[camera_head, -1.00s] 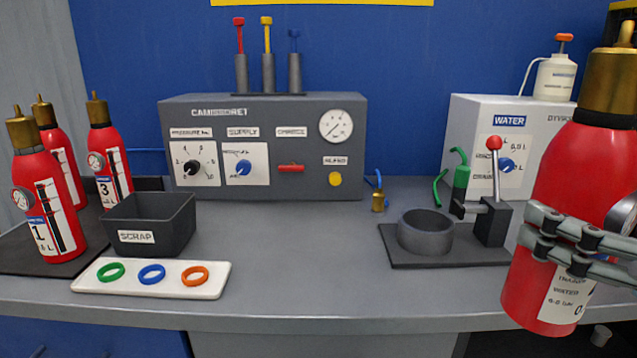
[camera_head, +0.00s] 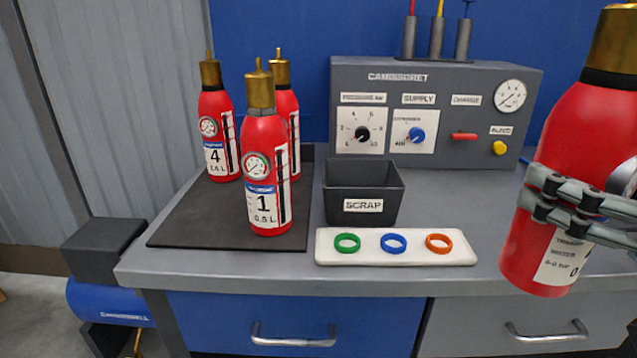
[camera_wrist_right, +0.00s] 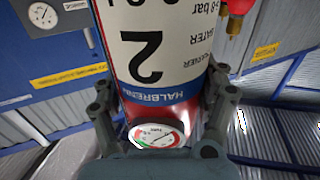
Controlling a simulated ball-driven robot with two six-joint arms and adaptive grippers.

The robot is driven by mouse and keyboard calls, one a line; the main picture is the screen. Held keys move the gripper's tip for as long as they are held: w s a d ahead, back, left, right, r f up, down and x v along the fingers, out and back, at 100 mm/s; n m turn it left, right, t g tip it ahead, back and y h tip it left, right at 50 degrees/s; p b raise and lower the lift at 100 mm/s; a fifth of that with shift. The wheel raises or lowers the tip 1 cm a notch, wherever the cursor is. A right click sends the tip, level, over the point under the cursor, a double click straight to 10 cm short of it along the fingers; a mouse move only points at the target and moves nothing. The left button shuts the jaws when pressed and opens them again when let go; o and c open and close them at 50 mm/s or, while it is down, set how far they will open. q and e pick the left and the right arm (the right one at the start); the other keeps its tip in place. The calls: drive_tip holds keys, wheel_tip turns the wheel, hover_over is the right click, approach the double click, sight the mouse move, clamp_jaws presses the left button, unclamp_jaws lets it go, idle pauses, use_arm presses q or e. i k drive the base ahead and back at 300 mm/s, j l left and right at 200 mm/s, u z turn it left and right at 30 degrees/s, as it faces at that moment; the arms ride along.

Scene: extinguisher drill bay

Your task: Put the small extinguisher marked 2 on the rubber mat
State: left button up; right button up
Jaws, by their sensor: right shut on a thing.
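My right gripper (camera_head: 572,203) is shut around the red body of an extinguisher with a brass top (camera_head: 568,140) at the right edge of the head view. It is held upright in the air, in front of the bench. The right wrist view shows its label with a large 2 (camera_wrist_right: 145,55), and its gauge. The black rubber mat (camera_head: 195,222) lies on the bench's left end. On it stand extinguisher 4 (camera_head: 214,150) at back left, extinguisher 1 (camera_head: 265,160) at the front right, and a third (camera_head: 290,108) partly hidden behind 1. My left gripper is out of view.
The scrap bin (camera_head: 365,205) stands just right of the mat. A white tray (camera_head: 340,257) with green, blue and orange rings lies before it. The control panel (camera_head: 440,100) stands behind. The mat's front left part is bare. A blue tank (camera_head: 105,302) sits low at left.

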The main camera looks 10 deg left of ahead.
sight(234, 194)
drive_tip(key=j, duration=2.1)
drive_tip(key=i+j, duration=0.1)
drive_tip(key=j, duration=0.25)
drive_tip(key=i+j, duration=0.1)
drive_tip(key=j, duration=0.25)
drive_tip(key=i+j, duration=0.1)
drive_tip(key=j, duration=0.25)
